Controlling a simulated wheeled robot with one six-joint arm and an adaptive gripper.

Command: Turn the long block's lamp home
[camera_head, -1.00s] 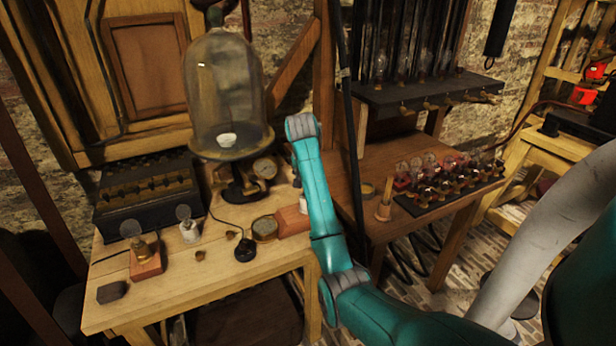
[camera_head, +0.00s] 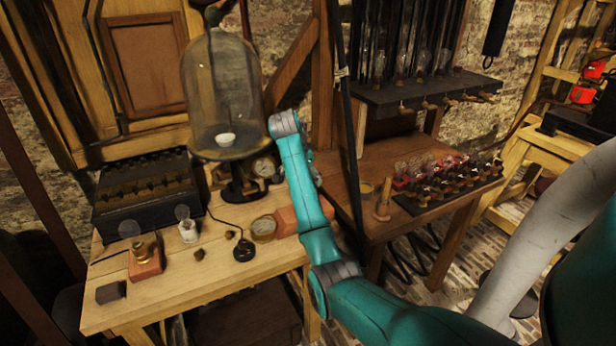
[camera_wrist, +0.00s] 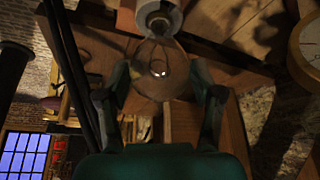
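The long reddish block (camera_head: 287,221) lies at the right end of the pale bench in the head view, partly hidden behind my arm. In the wrist view a clear glass lamp (camera_wrist: 160,68) sits in a pale socket (camera_wrist: 172,14) at the top, with an orange-brown part of the block (camera_wrist: 126,17) beside it. My gripper (camera_wrist: 160,88) is open, one finger on each side of the glass. Gaps seem to show between the fingers and the lamp. My gripper and this lamp are hidden in the head view.
A glass bell jar (camera_head: 222,95) stands close left of my arm. A small block with a lamp (camera_head: 145,262), a second lamp (camera_head: 187,226) and a round dial (camera_head: 264,228) are on the bench (camera_head: 195,288). A dark upright pole and cable (camera_head: 350,150) stand close right.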

